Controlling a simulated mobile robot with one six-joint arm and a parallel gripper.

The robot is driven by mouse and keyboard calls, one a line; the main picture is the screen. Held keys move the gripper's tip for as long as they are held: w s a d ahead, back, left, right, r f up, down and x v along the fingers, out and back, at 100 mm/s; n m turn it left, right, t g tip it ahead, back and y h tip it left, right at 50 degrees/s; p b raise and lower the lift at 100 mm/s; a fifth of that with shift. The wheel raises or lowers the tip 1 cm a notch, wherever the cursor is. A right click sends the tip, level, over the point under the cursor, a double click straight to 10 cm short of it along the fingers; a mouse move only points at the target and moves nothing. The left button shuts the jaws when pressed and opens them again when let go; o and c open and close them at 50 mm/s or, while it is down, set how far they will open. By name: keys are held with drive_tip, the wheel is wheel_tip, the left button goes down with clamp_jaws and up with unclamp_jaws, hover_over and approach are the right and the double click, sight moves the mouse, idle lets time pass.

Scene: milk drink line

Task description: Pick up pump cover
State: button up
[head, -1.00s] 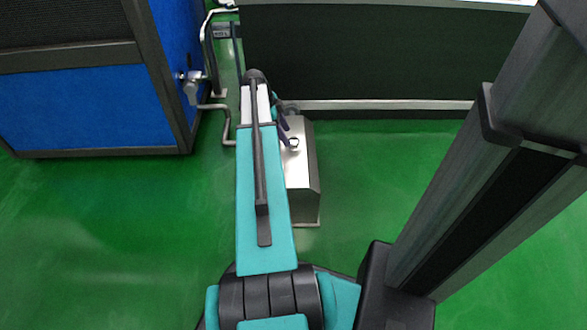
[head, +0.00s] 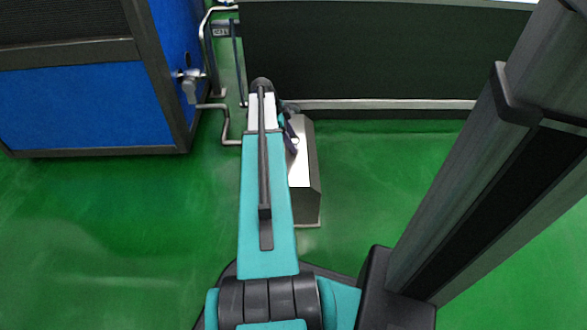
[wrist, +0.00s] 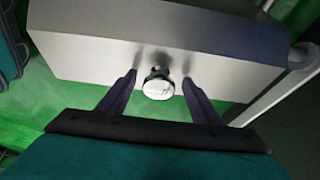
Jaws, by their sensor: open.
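The pump cover (wrist: 90,58) is a silvery metal box with a round knob (wrist: 158,84) on its face. In the head view the pump cover (head: 306,178) stands on the green floor, partly hidden behind my arm. My gripper (wrist: 159,76) is open in the wrist view, with one dark finger on each side of the knob. A gap shows between each finger and the knob; I cannot tell how deep the fingers reach. In the head view my gripper (head: 291,136) is mostly hidden by my arm, over the cover.
A blue cabinet with a dark frame (head: 85,110) stands at the left, with a valve (head: 190,85) on its side. Metal pipes (head: 225,120) run between it and the cover. A dark panel (head: 370,55) is behind. Green floor (head: 400,160) is clear at the right.

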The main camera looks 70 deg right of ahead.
idle(0.5)
clamp_jaws()
